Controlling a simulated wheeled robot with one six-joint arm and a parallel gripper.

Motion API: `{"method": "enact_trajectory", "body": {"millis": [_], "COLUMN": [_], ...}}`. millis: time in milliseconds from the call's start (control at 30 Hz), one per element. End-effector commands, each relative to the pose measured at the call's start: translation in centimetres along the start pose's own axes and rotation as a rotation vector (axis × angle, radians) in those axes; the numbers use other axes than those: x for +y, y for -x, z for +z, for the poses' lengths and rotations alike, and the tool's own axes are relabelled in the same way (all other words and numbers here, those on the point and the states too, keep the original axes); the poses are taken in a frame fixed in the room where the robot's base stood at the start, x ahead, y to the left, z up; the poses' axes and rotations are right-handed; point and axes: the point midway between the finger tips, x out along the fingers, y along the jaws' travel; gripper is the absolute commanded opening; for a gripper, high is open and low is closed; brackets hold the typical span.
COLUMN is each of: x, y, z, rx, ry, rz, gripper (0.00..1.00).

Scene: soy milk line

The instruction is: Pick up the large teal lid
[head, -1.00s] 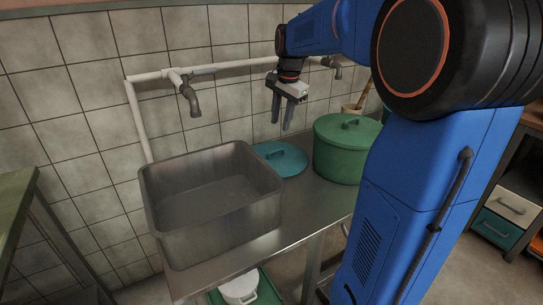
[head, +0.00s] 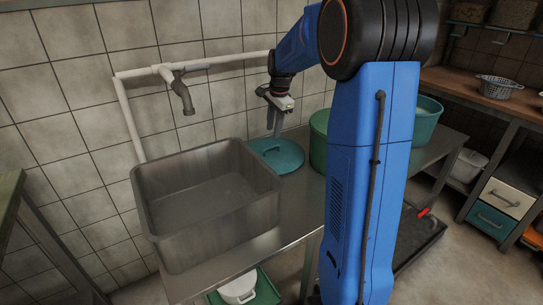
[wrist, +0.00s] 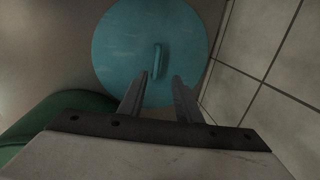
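The large teal lid (head: 277,156) lies flat on the metal table behind the steel basin, near the tiled wall. It has a raised bar handle on top. In the wrist view the lid (wrist: 122,52) is round and its handle (wrist: 157,61) stands near its middle, just ahead of the fingertips. My gripper (head: 274,134) points down over the lid from above. In the wrist view my gripper (wrist: 157,88) has its two fingers apart with nothing between them, and the handle lies roughly in line with the gap.
The steel basin (head: 210,225) stands left of the lid. A green pot (head: 318,140) stands to the right, partly behind my arm, and its green edge (wrist: 60,110) shows in the wrist view. A tap (head: 183,95) and pipe run along the wall.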

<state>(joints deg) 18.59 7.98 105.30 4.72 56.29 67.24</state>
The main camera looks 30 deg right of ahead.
Motion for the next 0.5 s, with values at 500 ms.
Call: {"method": "enact_trajectory", "body": {"millis": [500], "x": [0.6], "y": [-4.9], "z": [0.1], "rx": [-0.001], "ry": [0.001], "rz": [0.002], "gripper": [0.31]}}
